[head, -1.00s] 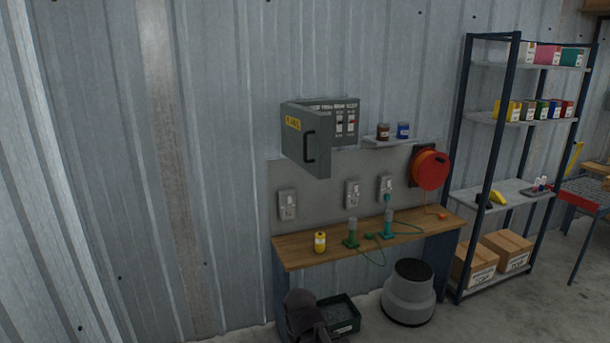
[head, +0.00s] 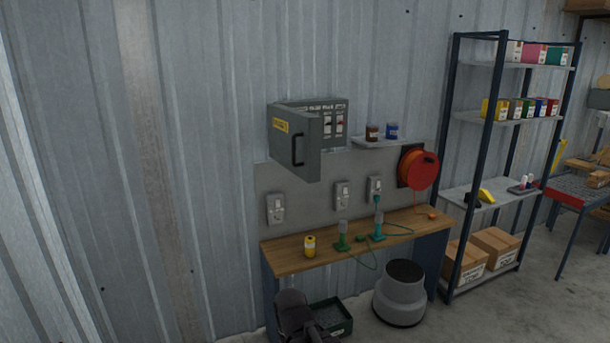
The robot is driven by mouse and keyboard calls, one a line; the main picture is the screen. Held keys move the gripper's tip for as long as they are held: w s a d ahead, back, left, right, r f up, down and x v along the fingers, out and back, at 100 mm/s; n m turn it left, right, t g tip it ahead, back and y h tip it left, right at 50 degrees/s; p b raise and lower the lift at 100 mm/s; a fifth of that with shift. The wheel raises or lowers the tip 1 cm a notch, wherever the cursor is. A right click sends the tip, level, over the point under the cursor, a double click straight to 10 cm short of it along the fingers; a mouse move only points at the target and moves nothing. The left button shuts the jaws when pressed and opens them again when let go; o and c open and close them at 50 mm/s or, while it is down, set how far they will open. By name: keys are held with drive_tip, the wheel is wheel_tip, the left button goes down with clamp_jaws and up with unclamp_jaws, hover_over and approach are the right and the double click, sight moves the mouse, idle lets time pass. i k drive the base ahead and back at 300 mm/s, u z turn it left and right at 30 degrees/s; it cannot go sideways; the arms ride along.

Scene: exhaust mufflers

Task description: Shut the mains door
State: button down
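The mains box (head: 341,121) is a grey cabinet on the corrugated wall above the bench, with switches showing inside. Its mains door (head: 294,143) stands open, swung out from the box's left side towards me. My gripper (head: 312,332) shows only in part at the bottom edge, dark, low in front of the bench and well below the door. Its fingers cannot be made out.
A small shelf (head: 384,143) with two tins and a red cable reel (head: 418,170) are to the right. A grey bin (head: 401,296) and green crate (head: 344,323) stand on the floor.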

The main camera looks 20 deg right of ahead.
sight(295, 135)
drive_tip(key=i, duration=0.85)
drive_tip(key=u, duration=0.05)
